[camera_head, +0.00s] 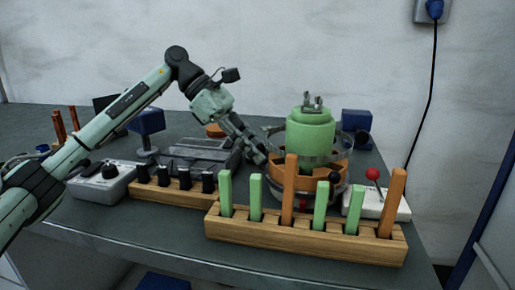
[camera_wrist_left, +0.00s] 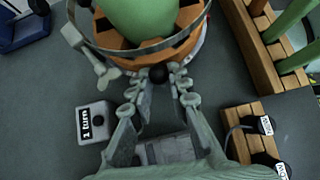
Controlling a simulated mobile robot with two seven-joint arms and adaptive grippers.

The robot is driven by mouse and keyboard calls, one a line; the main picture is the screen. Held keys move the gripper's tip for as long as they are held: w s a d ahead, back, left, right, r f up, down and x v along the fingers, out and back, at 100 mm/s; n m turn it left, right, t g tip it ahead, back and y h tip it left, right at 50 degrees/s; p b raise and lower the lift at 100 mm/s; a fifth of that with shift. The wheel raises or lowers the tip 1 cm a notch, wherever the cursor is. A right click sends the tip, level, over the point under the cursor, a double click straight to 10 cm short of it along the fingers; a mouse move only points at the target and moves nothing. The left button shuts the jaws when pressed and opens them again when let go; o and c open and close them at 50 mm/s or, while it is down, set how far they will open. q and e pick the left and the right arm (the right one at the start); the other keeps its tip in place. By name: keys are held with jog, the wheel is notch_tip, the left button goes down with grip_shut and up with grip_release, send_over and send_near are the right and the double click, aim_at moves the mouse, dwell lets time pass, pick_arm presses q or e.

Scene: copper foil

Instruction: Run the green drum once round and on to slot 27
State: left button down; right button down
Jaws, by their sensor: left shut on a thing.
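The green drum (camera_head: 310,138) stands upright on an orange slotted ring (camera_head: 333,165), with a metal band around it. In the left wrist view the drum (camera_wrist_left: 140,18) and ring (camera_wrist_left: 122,52) fill the top. My left gripper (camera_head: 263,158) is at the left side of the drum's base. In the left wrist view its fingertips (camera_wrist_left: 161,78) are closed around a small black knob (camera_wrist_left: 158,73) at the ring's near edge. The fingers partly hide the knob. No slot numbers are readable on the ring. My right gripper is not in view.
A wooden rack (camera_head: 300,236) with green and orange sticks stands in front of the drum. A white box with a red-knobbed lever (camera_head: 373,174) is at right. A block labelled "1 turn" (camera_wrist_left: 95,122) lies near the gripper. Black-knobbed pieces stand in a smaller rack (camera_head: 172,196).

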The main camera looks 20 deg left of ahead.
pick_arm(q)
jog(key=c, duration=1.4)
grip_release()
jog(key=v, duration=1.2)
jog(key=shift+s+d, duration=0.1)
